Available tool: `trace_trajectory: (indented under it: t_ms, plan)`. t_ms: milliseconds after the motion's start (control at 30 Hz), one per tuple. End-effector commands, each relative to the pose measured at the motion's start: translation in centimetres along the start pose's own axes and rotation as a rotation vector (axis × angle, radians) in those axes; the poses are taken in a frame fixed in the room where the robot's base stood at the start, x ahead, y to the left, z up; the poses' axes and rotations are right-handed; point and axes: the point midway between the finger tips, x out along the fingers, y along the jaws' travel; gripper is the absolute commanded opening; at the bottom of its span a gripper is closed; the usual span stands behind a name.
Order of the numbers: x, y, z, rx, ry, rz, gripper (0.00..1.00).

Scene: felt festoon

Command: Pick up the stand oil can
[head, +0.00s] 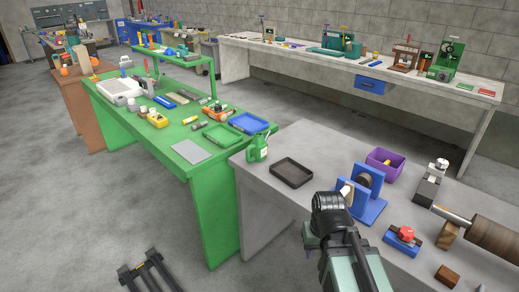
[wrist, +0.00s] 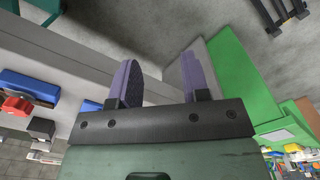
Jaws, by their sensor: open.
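A green can with a pale label (head: 257,147), which I take for the stand oil can, stands upright near the left corner of the grey bench (head: 283,222). I cannot make it out in the wrist view. My gripper (wrist: 158,78) is open in the wrist view, with two purple-grey fingers apart and nothing seen between them. In the head view my arm is at the bottom centre, to the right of and nearer than the can, and my fingertips do not show clearly there.
A black tray (head: 292,172) lies right of the can. A blue stand (head: 367,190), a purple bin (head: 384,164) and a red-knobbed blue block (head: 402,238) are farther right. The green table (head: 208,229) adjoins the bench's left side. A dark rack (head: 150,272) is on the floor.

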Motion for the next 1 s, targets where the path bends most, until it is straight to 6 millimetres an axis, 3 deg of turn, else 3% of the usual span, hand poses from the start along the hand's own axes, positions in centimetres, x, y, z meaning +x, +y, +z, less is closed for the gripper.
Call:
trace_trajectory:
  t_ms: [467, 667, 1000]
  plan:
    - [0.0, 0.0, 0.0, 0.0, 0.0, 0.0, 0.43]
    - [0.0, 0.0, 0.0, 0.0, 0.0, 0.0, 0.69]
    - [0.92, 0.18, 0.0, 0.004, 0.0, 0.0, 0.7]
